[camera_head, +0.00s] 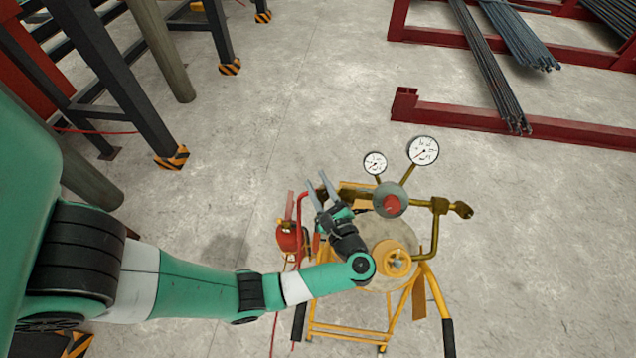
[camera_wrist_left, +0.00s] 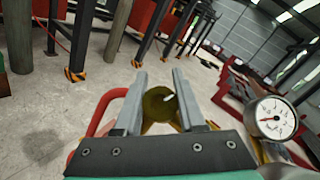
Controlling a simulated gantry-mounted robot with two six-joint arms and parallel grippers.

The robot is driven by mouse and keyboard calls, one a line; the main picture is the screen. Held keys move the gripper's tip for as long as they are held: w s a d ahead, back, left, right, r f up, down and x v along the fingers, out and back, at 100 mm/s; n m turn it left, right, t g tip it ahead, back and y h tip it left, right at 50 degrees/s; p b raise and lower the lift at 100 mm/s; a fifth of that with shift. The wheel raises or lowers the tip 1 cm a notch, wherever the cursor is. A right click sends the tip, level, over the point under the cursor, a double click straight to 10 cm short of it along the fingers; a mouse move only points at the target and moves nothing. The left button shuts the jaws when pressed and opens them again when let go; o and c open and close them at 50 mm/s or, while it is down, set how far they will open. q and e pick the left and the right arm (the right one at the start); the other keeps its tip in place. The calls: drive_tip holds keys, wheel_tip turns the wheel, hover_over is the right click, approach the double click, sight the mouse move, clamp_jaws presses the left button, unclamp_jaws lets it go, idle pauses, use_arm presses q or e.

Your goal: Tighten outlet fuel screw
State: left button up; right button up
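My left gripper (camera_head: 322,188) is above the left side of a yellow gas cart, its two fingers apart. In the left wrist view the open fingers (camera_wrist_left: 160,78) have a round brass-coloured knob or screw head (camera_wrist_left: 158,104) showing between and beyond them. I cannot tell whether they touch it. In the head view the gripper partly hides the brass fitting (camera_head: 352,190) there. A regulator with a red centre (camera_head: 390,203) carries two round white gauges (camera_head: 423,150). A brass outlet fitting (camera_head: 460,209) sticks out to the right. Which part is the outlet fuel screw is not clear. My right gripper is not in view.
The cart's yellow frame (camera_head: 345,333) stands on the concrete floor. A red bottle (camera_head: 287,236) with a hose is left of the cart. Dark steel legs stand upper left. Red racks (camera_head: 520,122) with rebar are upper right. Open floor lies between.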

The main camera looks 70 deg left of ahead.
use_arm(q)
clamp_jaws()
drive_tip(key=m+t+b, duration=0.2)
drive_tip(key=m, duration=0.1)
drive_tip(key=shift+w+f+y, duration=0.1)
drive_tip(key=shift+w+y, duration=0.05)
drive_tip(key=shift+y, duration=0.25)
drive_tip(key=shift+w+r+m+t, duration=0.15)
drive_tip(key=shift+r+m+t, duration=0.1)
drive_tip(key=shift+m+t, duration=0.35)
drive_tip(key=o, duration=0.7)
unclamp_jaws()
drive_tip(key=d+b, duration=0.1)
drive_tip(key=d, duration=0.3)
drive_tip(key=d+b, duration=0.1)
drive_tip(key=d, duration=0.2)
drive_tip(key=s+d+f+b, duration=0.1)
drive_tip(key=d+b, duration=0.1)
drive_tip(key=d, duration=0.2)
drive_tip(key=shift+d, duration=0.3)
